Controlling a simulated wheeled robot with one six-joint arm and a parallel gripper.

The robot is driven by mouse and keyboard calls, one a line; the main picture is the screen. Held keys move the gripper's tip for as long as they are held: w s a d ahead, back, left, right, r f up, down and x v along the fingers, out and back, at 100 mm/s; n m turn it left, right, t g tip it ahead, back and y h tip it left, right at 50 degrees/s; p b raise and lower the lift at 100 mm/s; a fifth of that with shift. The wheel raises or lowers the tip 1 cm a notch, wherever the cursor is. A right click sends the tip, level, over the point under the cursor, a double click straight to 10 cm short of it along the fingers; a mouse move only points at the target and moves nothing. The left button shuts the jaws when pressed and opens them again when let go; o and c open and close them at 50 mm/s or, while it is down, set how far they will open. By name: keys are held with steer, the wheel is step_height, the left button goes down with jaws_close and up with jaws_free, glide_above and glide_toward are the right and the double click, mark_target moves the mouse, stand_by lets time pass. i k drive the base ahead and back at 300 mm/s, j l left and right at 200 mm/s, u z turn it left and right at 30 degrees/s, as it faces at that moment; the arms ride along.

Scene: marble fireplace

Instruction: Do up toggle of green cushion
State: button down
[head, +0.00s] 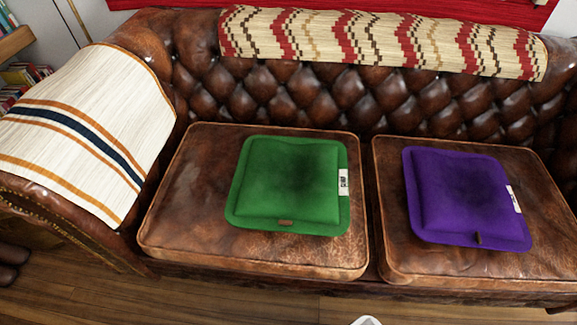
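The green cushion (290,180) lies flat on the left seat pad of a brown leather sofa. Its small brown toggle (286,223) is at the middle of the front edge and lies roughly level, along that edge. Whether a loop is around the toggle is too small to tell. A white label (343,182) with dark marks is on the cushion's right edge.
A purple cushion (465,195) lies on the right seat pad; its brown toggle (478,238) points roughly front to back. A striped throw (85,130) covers the left armrest, and a patterned one (380,40) the backrest. Wooden floor (200,300) is in front.

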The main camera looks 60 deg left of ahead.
mark_target(304, 182)
steer(key=u, duration=2)
